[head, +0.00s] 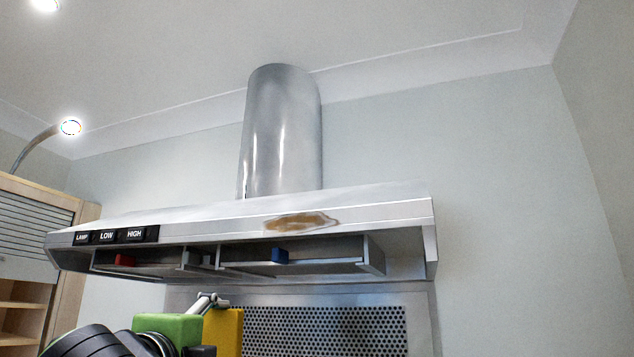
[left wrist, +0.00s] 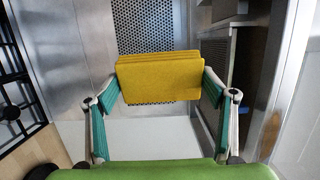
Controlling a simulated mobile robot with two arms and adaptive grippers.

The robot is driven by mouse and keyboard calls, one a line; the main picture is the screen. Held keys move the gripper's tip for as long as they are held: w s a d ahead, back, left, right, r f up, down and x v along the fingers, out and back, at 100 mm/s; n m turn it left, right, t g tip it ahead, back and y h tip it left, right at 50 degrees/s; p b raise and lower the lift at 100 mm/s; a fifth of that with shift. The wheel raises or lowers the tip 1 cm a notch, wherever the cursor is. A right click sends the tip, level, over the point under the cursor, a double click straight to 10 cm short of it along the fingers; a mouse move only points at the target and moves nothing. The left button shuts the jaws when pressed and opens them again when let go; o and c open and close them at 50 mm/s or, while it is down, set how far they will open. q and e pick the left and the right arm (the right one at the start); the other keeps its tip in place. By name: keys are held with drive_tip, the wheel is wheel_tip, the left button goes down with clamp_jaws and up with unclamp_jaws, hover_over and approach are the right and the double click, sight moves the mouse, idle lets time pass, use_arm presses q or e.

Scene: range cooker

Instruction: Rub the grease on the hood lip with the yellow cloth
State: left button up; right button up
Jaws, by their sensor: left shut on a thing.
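The hood lip (head: 376,214) runs along the front of the steel range hood in the head view. A brown grease patch (head: 301,222) is on it, right of its middle. My left gripper (left wrist: 159,82) is shut on the folded yellow cloth (left wrist: 160,78), which spans between its two fingers in the left wrist view. In the head view the cloth (head: 223,330) shows below the hood, partly hidden by the green part of my left gripper. The cloth is below and left of the grease, apart from the lip. My right gripper is not in view.
The hood has LAMP, LOW and HIGH buttons (head: 108,236) at the left of its front. A perforated panel (head: 325,330) is behind, below the hood. A wooden cabinet (head: 32,260) stands at far left. The right wall is bare.

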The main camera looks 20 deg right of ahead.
use_arm(q)
drive_tip(key=s+d+r+m+g+h+p, duration=0.1)
drive_tip(key=s+d+r, duration=0.2)
drive_tip(key=s+r, duration=0.25)
drive_tip(key=s+d+r+m+h, duration=0.1)
drive_tip(key=s+d+r+h, duration=0.1)
drive_tip(key=s+d+r, duration=0.35)
drive_tip(key=g+p, duration=0.1)
approach(339, 220)
drive_tip(key=shift+m+h, duration=0.4)
drive_tip(key=shift+p+x, duration=1.35)
drive_tip(key=shift+x, duration=0.85)
drive_tip(key=shift+f, duration=0.15)
drive_tip(key=shift+p+x, duration=0.6)
drive_tip(key=shift+x, duration=0.3)
drive_tip(key=shift+w+a, duration=0.1)
drive_tip(key=shift+a, duration=0.05)
